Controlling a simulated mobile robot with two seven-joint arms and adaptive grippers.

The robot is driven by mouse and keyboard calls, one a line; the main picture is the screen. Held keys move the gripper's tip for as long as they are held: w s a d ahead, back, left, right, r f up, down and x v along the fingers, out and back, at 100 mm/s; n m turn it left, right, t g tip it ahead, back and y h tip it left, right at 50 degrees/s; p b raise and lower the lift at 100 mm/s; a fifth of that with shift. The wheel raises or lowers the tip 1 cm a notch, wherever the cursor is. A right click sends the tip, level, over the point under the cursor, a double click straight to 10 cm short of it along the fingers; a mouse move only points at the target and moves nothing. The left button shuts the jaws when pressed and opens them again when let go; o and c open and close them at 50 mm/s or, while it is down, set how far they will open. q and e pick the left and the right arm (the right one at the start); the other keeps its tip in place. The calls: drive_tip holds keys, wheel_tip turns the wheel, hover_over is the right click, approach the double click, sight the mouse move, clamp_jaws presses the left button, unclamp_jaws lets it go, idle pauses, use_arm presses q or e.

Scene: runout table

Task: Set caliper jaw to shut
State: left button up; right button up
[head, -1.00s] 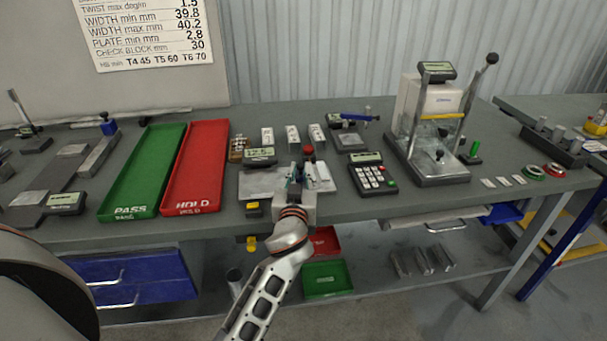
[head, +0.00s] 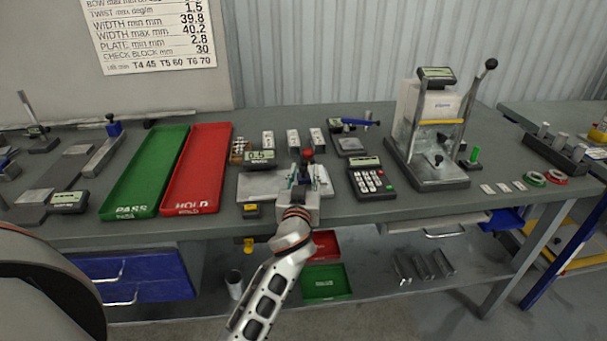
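The caliper station lies at the middle of the bench, with a pale base plate (head: 254,185), a display (head: 264,156) that appears to read 0.5, and a red knob (head: 308,153) on a dark part behind my gripper. My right gripper is not in view.
A green PASS tray (head: 146,173) and a red HOLD tray (head: 197,170) lie to the left. A calculator-like keypad (head: 371,179) is close on the right, with a lever-armed gauge stand (head: 432,130) beyond. Several small blocks stand behind the station.

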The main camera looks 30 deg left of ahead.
use_arm(q)
drive_tip(key=shift+s, duration=0.15)
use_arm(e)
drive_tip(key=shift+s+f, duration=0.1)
use_arm(q)
drive_tip(key=shift+s+d+f, duration=0.1)
drive_tip(key=shift+s, duration=0.15)
drive_tip(key=v, duration=0.6)
drive_tip(key=shift+s+d, duration=0.2)
drive_tip(key=shift+s, duration=0.15)
